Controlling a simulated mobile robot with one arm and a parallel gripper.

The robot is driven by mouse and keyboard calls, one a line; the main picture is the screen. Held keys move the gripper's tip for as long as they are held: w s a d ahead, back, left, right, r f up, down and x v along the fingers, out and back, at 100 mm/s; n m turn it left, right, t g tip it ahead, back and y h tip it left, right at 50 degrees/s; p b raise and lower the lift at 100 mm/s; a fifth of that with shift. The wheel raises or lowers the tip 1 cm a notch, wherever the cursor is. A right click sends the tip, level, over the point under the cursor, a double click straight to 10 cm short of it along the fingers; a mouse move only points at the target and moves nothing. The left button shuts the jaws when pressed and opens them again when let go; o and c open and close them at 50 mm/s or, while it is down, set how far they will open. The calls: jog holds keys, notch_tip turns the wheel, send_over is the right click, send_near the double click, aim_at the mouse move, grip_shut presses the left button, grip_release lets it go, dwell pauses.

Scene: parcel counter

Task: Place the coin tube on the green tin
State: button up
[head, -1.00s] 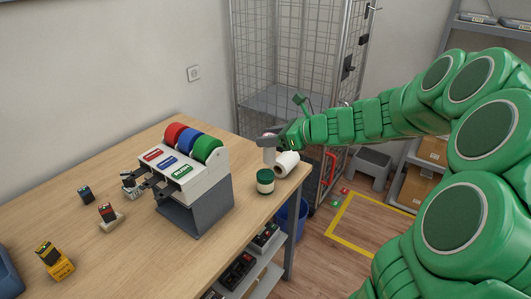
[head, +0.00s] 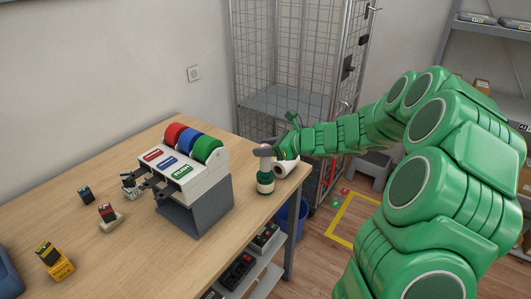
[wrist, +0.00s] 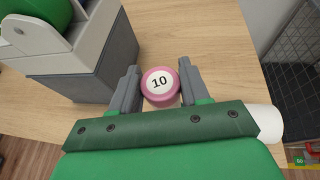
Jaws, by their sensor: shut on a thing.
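The coin tube (wrist: 160,85) has a pink top marked "10" and stands upright between the fingers of my gripper (wrist: 160,88) in the wrist view. In the head view my gripper (head: 266,151) is shut on the tube, whose pale lower side (head: 265,163) shows below the fingers. The green tin (head: 265,183), with a pale label, stands on the counter directly below the tube. The tube's lower end is at the tin's top; I cannot tell whether they touch. The tin is hidden in the wrist view.
A white roll (head: 286,166) lies close behind the tin. The tape dispenser (head: 190,165) with red, blue and green rolls stands to the left. Stamps (head: 107,213) are farther left. The counter (head: 140,262) is clear in front; its right edge is near the tin.

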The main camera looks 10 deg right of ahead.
jog(key=shift+f, duration=0.95)
jog(key=shift+f, duration=0.1)
jog(key=o, duration=1.2)
jog(key=shift+o, duration=0.2)
jog(key=shift+s+d, duration=0.1)
jog(key=shift+d, duration=0.05)
jog(key=v, duration=1.1)
jog(key=shift+s+d+r, duration=0.2)
jog(key=shift+s+r, duration=0.05)
jog(key=shift+r, duration=0.05)
